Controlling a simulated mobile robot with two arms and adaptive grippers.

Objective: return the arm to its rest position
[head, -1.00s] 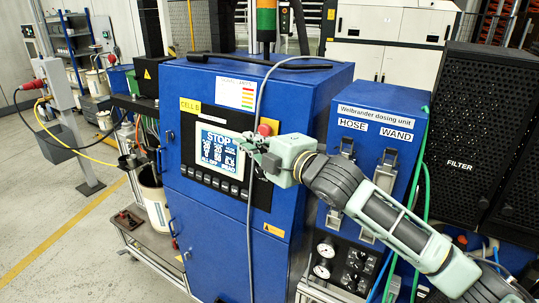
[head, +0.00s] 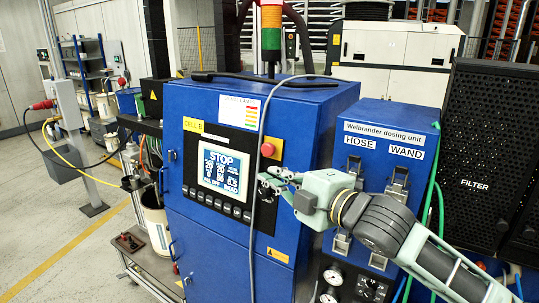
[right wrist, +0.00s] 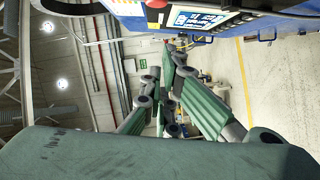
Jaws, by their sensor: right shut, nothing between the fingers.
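My right arm comes in from the lower right in the head view. Its gripper (head: 268,184) is in front of the blue cabinet (head: 215,250), just right of the lit control screen (head: 222,171). The gripper is shut and empty. In the right wrist view its green fingers (right wrist: 172,95) come together in the middle. The screen reads STOP at its top and is fully in view. A red button (head: 267,149) sits above the gripper on the panel. My left gripper is not in view.
A grey cable (head: 257,120) hangs down the cabinet front, close to the gripper. The blue dosing unit (head: 385,115) with HOSE and WAND labels stands to the right, beside a black FILTER panel (head: 475,185). Open floor (head: 60,235) lies at the left.

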